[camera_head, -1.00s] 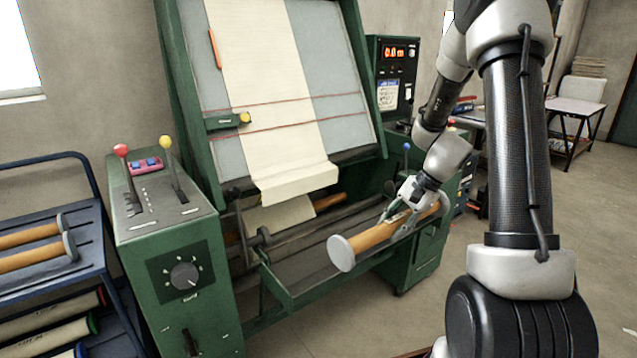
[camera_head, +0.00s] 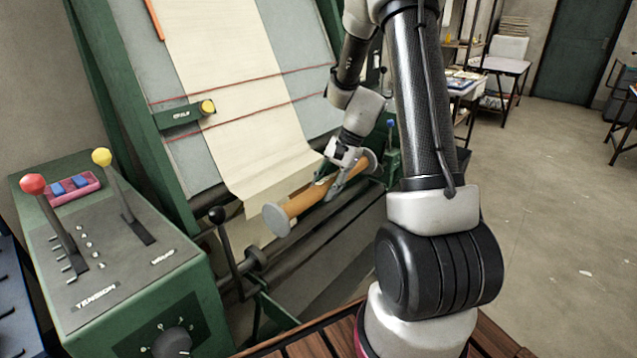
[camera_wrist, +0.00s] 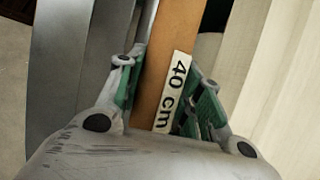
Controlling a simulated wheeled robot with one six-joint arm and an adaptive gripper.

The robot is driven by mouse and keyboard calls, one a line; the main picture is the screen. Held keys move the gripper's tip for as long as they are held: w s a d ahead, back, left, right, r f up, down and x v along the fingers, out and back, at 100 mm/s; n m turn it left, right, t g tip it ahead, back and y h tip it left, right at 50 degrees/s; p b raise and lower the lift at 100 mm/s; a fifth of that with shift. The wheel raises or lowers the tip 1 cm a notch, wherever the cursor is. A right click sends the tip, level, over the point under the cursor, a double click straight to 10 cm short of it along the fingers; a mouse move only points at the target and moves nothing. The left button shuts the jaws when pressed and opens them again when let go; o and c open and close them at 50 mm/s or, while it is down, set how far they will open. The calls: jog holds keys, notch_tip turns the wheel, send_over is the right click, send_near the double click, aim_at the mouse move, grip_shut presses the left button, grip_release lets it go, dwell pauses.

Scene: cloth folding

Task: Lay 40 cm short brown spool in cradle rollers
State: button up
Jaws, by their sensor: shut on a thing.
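The brown spool (camera_head: 302,201) has grey end discs and is held tilted, its near left end lower in the head view. My gripper (camera_head: 343,178) is shut around its shaft nearer the right end. In the wrist view the spool (camera_wrist: 158,60) lies between the green finger pads, and its white label reads "40 cm". The cradle rollers (camera_head: 335,222) are dark bars on the green machine, below and in front of the spool. The spool appears to be above them and apart, though the exact gap cannot be told.
Cream cloth (camera_head: 235,105) hangs down the machine's sloped panel behind the spool. A black-knobbed lever (camera_head: 217,215) stands left of the spool's near end. The green control box (camera_head: 105,255) with red and yellow levers is at the left. Open floor (camera_head: 550,190) lies to the right.

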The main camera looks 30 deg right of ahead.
jog(key=shift+w+a+f, duration=0.3)
jog(key=shift+w+f, duration=0.4)
jog(key=shift+f, duration=1.2)
jog(key=shift+w+a+f, duration=0.3)
jog(key=shift+w+f, duration=0.45)
jog(key=shift+f, duration=1.2)
jog(key=shift+w+a+f, duration=0.3)
jog(key=shift+w+f, duration=0.4)
jog(key=shift+f, duration=1.2)
jog(key=shift+f, duration=0.55)
jog(key=o, duration=1.2)
jog(key=shift+o, duration=0.2)
jog(key=v, duration=1.2)
